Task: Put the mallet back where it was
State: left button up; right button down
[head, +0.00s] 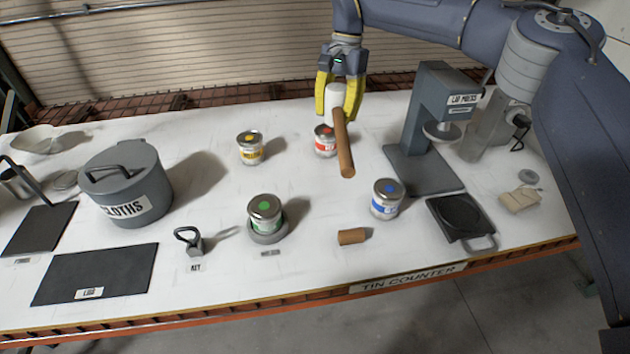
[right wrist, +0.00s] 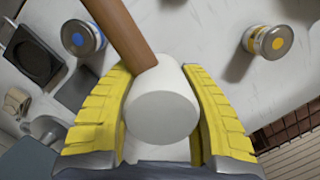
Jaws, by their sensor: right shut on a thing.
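The mallet has a white head and a brown wooden handle (head: 343,145). My right gripper (head: 340,105) is shut on the mallet's head and holds it above the back middle of the counter, in front of the red-labelled tin (head: 325,141). The handle points down and toward the front of the counter in the head view. In the right wrist view the white mallet head (right wrist: 162,105) sits between the yellow fingers (right wrist: 160,115), and the handle runs up and left. My left gripper is not in view.
A yellow tin (head: 250,148), a blue tin (head: 385,199) and a green tin (head: 265,214) on a round base stand around. The lab press (head: 428,125) rises at right. A cork-like cylinder (head: 352,236) lies near the front edge. A lidded cloths pot (head: 127,185) stands left.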

aim_at(331, 182)
jog(key=shift+w+a+r+n, duration=0.1)
jog(key=shift+r+n, duration=0.05)
jog(key=shift+n, duration=0.45)
jog(key=shift+f+n, duration=0.3)
jog(key=shift+f, duration=0.2)
notch_tip(331, 182, down, 19)
jog(key=shift+f, duration=0.15)
jog(key=c, duration=0.9)
grip_release()
jog(key=shift+o, duration=0.2)
notch_tip(331, 182, up, 12)
jog(key=w, duration=0.2)
jog(key=shift+d, duration=0.45)
